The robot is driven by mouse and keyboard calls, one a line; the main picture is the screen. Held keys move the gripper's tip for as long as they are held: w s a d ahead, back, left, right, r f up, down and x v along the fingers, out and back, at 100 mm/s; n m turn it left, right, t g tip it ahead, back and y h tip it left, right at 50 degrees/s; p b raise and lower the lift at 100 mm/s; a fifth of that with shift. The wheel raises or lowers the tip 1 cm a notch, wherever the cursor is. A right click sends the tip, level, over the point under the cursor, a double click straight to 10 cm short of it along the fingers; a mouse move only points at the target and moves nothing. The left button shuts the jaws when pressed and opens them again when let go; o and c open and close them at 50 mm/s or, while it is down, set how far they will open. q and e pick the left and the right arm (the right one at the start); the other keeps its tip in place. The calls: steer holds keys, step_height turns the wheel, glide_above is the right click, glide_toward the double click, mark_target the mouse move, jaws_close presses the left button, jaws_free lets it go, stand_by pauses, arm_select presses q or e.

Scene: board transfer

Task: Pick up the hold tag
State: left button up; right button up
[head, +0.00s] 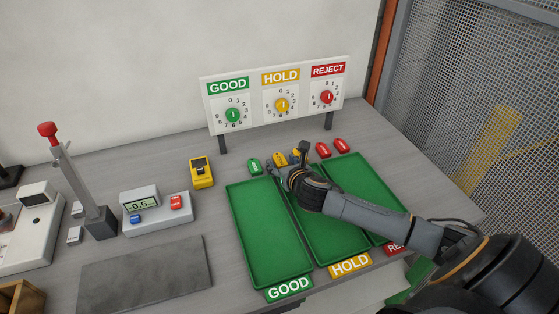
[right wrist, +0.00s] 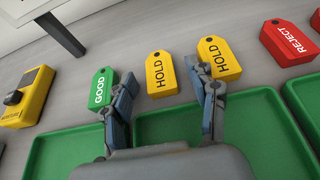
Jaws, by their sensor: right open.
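Two yellow hold tags lie flat on the table behind the trays. In the right wrist view the left hold tag (right wrist: 161,74) lies ahead of the gap between my fingers. The other hold tag (right wrist: 219,58) is partly hidden by the right finger. In the head view a hold tag (head: 281,158) shows beside my right gripper (head: 278,172), the rest being covered by the wrist. My right gripper (right wrist: 166,102) is open and empty, its fingers spread wider than one tag. My left gripper is not in view.
A green GOOD tag (right wrist: 102,90) lies close by the left finger. Red REJECT tags (head: 341,145) lie to the right. Green trays (head: 233,225) are in front, the sign board (head: 205,97) behind. A yellow device (head: 202,173) stands left.

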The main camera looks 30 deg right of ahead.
steer(key=shift+s, duration=0.1)
steer(key=c, duration=1)
steer(key=shift+o, duration=0.2)
steer(key=shift+r, duration=0.1)
